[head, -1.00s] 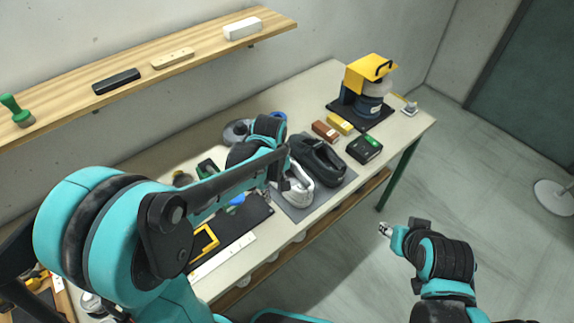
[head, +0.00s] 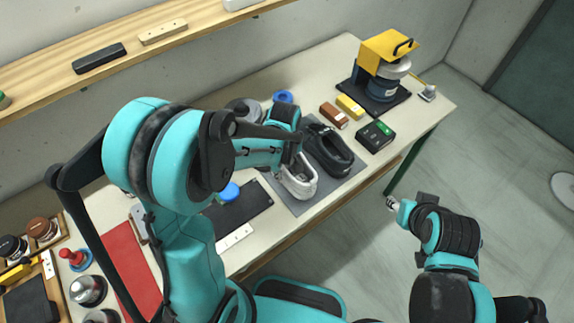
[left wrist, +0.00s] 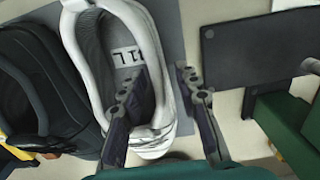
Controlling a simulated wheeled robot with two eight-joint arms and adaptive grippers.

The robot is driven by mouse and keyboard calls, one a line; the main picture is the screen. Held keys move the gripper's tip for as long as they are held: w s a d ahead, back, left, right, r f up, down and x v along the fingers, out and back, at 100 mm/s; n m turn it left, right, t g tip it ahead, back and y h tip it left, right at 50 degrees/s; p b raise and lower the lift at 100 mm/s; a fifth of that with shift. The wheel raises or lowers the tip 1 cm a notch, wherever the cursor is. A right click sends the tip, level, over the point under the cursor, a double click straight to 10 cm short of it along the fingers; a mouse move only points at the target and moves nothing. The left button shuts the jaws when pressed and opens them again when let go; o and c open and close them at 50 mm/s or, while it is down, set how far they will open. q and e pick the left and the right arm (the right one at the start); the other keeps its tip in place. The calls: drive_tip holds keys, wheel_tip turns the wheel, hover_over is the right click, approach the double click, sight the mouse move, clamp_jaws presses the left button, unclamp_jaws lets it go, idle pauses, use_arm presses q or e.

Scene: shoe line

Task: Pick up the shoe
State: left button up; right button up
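A white and grey shoe (head: 300,184) lies on a dark grey mat (head: 322,197), with a black shoe (head: 328,152) to its right. My left gripper (head: 290,160) is over the white shoe, its fingertips mostly hidden in the head view. In the left wrist view the left gripper (left wrist: 162,78) is open; one finger is over the white shoe's opening (left wrist: 125,50), the other outside its right side, with the white collar between them. The black shoe (left wrist: 40,85) is at the left there. My right gripper (head: 391,204) hangs in front of the table, away from the shoes.
A yellow machine (head: 388,52) stands at the table's far right. A brown block (head: 333,115), a yellow block (head: 350,106) and a black-green box (head: 375,136) lie behind the shoes.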

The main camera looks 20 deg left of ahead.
use_arm(q)
clamp_jaws()
idle(0.4)
